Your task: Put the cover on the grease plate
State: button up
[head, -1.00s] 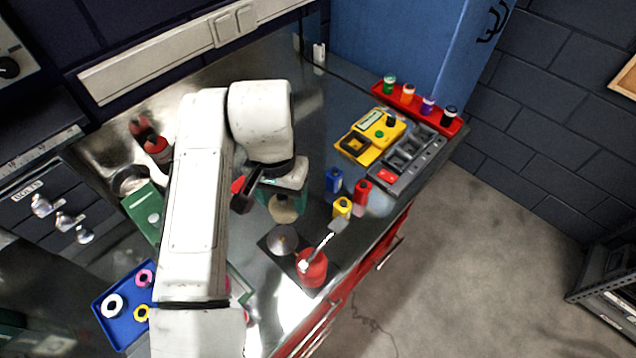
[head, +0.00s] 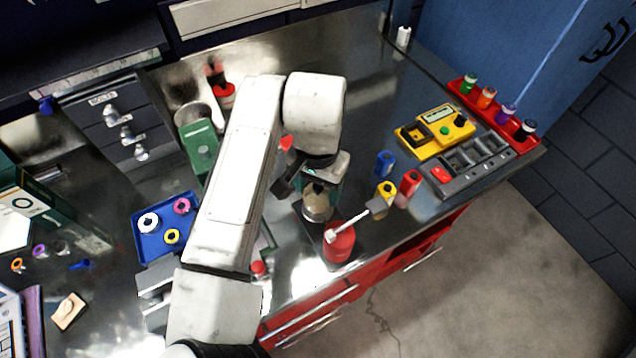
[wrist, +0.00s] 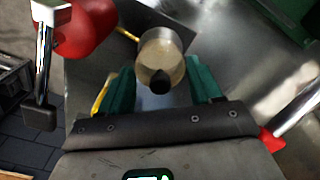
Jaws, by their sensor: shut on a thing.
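The cover is a small beige dome (head: 317,200) with a black knob; in the wrist view the cover (wrist: 160,50) sits between the two green fingers, its knob toward my camera. My gripper (wrist: 160,78) is shut on it. In the head view my gripper (head: 322,183) holds the cover at the grease plate, a round grey disc (head: 316,216) on a dark square base beside the red oil can. The cover hides most of the disc. I cannot tell whether the cover touches it. The dark base (wrist: 172,25) shows behind the cover in the wrist view.
The red oil can (head: 339,244) with its angled spout stands close to the right of the cover. Blue (head: 385,162), yellow and red bottles stand further right, before a yellow device (head: 436,128) and a grey tray. A blue tray (head: 150,245) of rings lies left.

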aim_at(318, 196)
jog(key=shift+f+b, duration=0.55)
jog(key=shift+f, duration=0.4)
jog(key=shift+r+p, duration=0.1)
jog(key=shift+p, duration=0.55)
dwell(0.4)
jog(key=shift+f+b, duration=0.3)
jog(key=shift+f, duration=0.4)
dwell(0.4)
jog(key=o, duration=0.7)
jog(key=shift+o, duration=0.2)
notch_tip(318, 196, up, 6)
jog(key=p, duration=0.5)
jog(key=shift+r, duration=2.55)
